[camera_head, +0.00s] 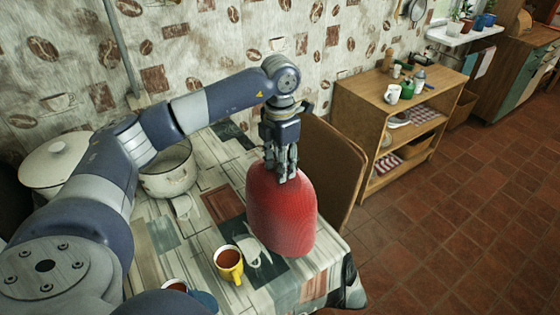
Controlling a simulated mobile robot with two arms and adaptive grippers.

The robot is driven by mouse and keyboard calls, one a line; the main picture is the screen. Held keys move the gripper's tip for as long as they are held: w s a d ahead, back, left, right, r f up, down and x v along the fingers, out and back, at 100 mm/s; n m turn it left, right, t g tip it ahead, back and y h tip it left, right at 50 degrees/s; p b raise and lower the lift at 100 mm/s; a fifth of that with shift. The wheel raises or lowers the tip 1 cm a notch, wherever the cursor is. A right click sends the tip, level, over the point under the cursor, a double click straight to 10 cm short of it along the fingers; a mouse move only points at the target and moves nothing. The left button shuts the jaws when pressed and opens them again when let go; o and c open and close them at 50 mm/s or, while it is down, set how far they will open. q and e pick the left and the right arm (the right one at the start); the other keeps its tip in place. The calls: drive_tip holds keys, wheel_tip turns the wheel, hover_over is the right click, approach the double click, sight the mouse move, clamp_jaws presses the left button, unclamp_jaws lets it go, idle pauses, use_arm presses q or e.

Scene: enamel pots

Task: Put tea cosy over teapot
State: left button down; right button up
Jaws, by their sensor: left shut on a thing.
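The red tea cosy (280,212) is a tall domed cover near the right end of the table. It looks upright, with its lower edge at or just above the tablecloth; I cannot tell which. My left gripper (286,174) comes down from above and is shut on the top of the cosy. No teapot shows; whether one is under the cosy is hidden. My right gripper is not in view.
A yellow mug of tea (229,262) stands close to the cosy's front left. A white enamel pot (168,170) and a lidded pot (56,160) stand further left. A chair (335,165) is behind the table's right end. A wooden shelf (375,100) stands beyond.

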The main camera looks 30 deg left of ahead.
use_arm(q)
drive_tip(key=shift+f+b, duration=1.5)
drive_tip(key=shift+f, duration=1)
drive_tip(key=c, duration=0.9)
unclamp_jaws()
drive_tip(key=shift+c, duration=0.2)
drive_tip(key=shift+o, duration=0.6)
drive_tip(key=o, duration=0.4)
drive_tip(key=shift+c, duration=0.2)
